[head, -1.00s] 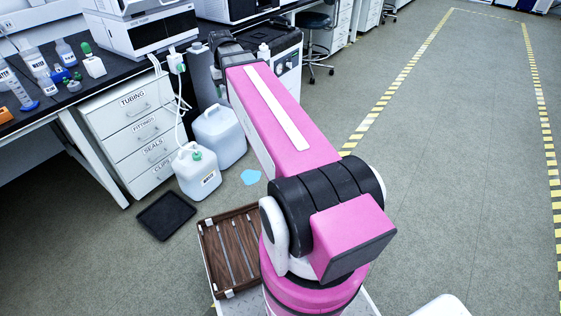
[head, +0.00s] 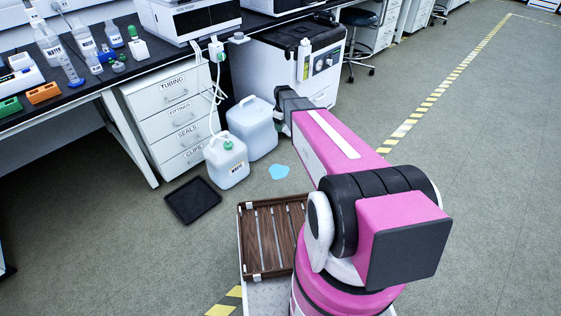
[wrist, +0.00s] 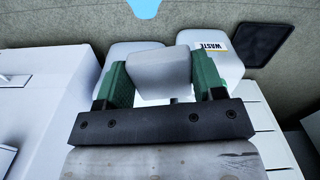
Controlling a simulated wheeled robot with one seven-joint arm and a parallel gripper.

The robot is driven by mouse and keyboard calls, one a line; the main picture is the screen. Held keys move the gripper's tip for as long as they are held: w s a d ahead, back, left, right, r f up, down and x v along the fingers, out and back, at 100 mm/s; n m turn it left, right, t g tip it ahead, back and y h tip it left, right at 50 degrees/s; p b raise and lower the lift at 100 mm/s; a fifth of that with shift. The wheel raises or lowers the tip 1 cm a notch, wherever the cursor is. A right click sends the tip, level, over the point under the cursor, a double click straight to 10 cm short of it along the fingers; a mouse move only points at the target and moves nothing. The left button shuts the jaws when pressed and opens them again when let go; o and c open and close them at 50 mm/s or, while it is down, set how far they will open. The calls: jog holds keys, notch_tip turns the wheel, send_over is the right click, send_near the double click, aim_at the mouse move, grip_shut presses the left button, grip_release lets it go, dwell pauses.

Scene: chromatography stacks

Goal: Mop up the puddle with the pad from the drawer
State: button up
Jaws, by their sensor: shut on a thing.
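The puddle (head: 279,171) is a small light-blue patch on the floor, right of the waste container. It also shows at the top edge of the wrist view (wrist: 146,8). My gripper (wrist: 162,76), with green fingers, is shut on a pale grey-white pad (wrist: 160,72) in the wrist view. The pad is apart from the puddle in that picture. In the head view the gripper and pad are mostly hidden behind my arm. The drawers (head: 176,112), labelled TUBING, FITTINGS, SEALS and CLIPS, look shut.
A white waste container (head: 226,162) and another jug (head: 252,128) stand before the drawers. A black tray (head: 193,199) lies on the floor. A white cabinet (head: 285,65) stands behind my arm. A slatted brown tray (head: 246,240) sits beside my arm's base. Floor at right is clear.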

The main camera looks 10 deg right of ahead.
jog(key=w+f+n, duration=0.4)
jog(key=f, duration=0.5)
jog(key=w+f+n, duration=0.3)
jog(key=w+f, duration=0.1)
jog(key=f, duration=0.4)
jog(key=n, duration=0.9)
send_near(278, 168)
jog(key=shift+s+d, duration=0.25)
jog(key=shift+s, duration=0.25)
jog(key=shift+s+d, duration=0.25)
jog(key=shift+s, duration=0.25)
jog(key=shift+f, duration=3.35)
jog(key=shift+d+f, duration=0.1)
jog(key=shift+f, duration=0.15)
jog(key=shift+s+d, duration=0.6)
jog(key=shift+s, duration=0.2)
jog(key=shift+w, duration=0.1)
jog(key=shift+w+a, duration=0.6)
jog(key=shift+w, duration=0.2)
jog(key=shift+w+a, duration=0.6)
jog(key=shift+w, duration=0.15)
